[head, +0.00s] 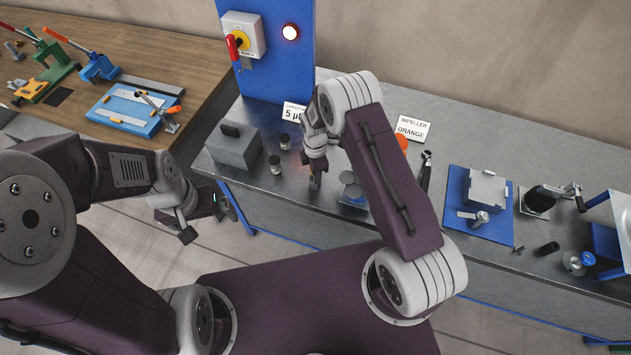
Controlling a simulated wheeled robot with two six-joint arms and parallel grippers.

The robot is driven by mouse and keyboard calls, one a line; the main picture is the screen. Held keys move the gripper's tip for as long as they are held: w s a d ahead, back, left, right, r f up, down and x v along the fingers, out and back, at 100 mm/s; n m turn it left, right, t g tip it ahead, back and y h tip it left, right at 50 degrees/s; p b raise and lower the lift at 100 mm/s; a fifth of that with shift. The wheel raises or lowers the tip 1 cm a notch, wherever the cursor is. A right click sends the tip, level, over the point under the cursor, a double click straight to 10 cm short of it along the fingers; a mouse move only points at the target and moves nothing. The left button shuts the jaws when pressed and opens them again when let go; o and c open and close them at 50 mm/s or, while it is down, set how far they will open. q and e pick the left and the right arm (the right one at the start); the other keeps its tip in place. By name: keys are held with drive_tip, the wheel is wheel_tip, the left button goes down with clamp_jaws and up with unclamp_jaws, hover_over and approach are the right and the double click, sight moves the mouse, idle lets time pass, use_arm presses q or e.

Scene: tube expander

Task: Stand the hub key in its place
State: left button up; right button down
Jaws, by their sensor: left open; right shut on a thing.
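My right gripper (315,178) hangs over the grey bench, left of the middle. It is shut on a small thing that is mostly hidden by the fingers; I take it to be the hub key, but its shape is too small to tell. Right of it stands a blue fixture with a grey round top (350,188), partly covered by my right arm. I cannot tell which spot is the key's place. My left gripper (206,216) is open and empty, low in front of the bench's left end.
A grey box (234,146) and two small dark jars (275,164) stand left of my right gripper. A black-handled tool (426,170) lies right of my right arm. A wooden table (150,60) is at the left.

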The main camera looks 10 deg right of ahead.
drive_tip(key=shift+f, duration=0.15)
drive_tip(key=c, duration=1.6)
unclamp_jaws()
drive_tip(key=o, duration=0.5)
drive_tip(key=o, duration=1.1)
